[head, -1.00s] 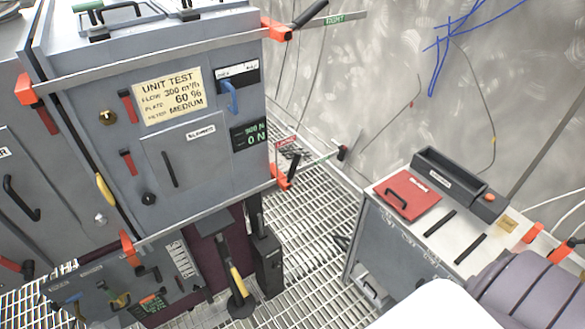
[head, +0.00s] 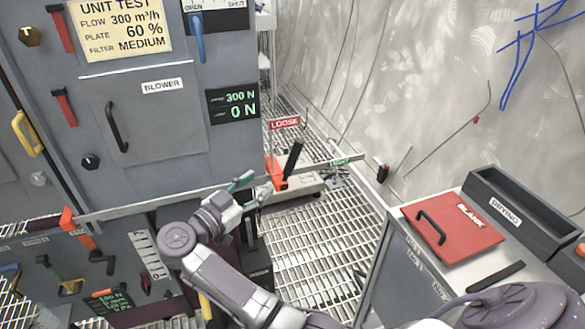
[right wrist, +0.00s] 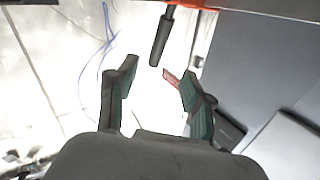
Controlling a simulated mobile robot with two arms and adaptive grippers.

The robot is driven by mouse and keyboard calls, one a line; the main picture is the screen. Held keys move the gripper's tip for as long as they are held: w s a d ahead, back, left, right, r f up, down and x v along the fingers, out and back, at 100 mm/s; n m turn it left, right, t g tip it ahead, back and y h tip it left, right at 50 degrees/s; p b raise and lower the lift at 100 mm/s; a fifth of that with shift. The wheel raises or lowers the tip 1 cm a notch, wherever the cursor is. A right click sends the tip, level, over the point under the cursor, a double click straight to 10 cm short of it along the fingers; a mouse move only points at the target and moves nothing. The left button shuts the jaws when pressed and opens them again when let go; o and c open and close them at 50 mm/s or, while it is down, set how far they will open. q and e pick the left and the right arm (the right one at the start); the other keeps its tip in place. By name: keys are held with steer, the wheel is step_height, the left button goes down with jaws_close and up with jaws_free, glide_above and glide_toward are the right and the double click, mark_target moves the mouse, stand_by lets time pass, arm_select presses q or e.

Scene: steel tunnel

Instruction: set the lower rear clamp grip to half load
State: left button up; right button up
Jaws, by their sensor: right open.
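The lower rear clamp (head: 274,173) is orange, at the end of the long bar along the cabinet's lower edge. Its black grip (head: 292,160) stands tilted up between a red LOOSE tag (head: 285,123) and a green TIGHT tag (head: 341,161). The cabinet display (head: 232,105) reads 300 N above 0 N. My right gripper (head: 252,189) is open and empty, just left of the clamp. In the right wrist view the grip (right wrist: 162,38) hangs beyond my open fingers (right wrist: 158,82), apart from them. My left gripper is out of view.
The grey cabinet with its BLOWER door (head: 150,112) fills the left. A bench with a red BLANK lid (head: 455,228) and a dark DRYING tray (head: 520,210) stands at right. Grated floor (head: 310,235) lies open between them.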

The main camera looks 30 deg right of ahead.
mark_target(290, 161)
steer(key=x, duration=1.2)
steer(key=shift+d+b, duration=0.25)
steer(key=shift+b, duration=0.15)
steer(key=shift+w+d, duration=0.2)
steer(key=shift+d, duration=0.25)
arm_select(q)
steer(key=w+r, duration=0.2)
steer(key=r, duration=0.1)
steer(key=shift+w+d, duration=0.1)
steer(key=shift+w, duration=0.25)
arm_select(e)
jaws_close()
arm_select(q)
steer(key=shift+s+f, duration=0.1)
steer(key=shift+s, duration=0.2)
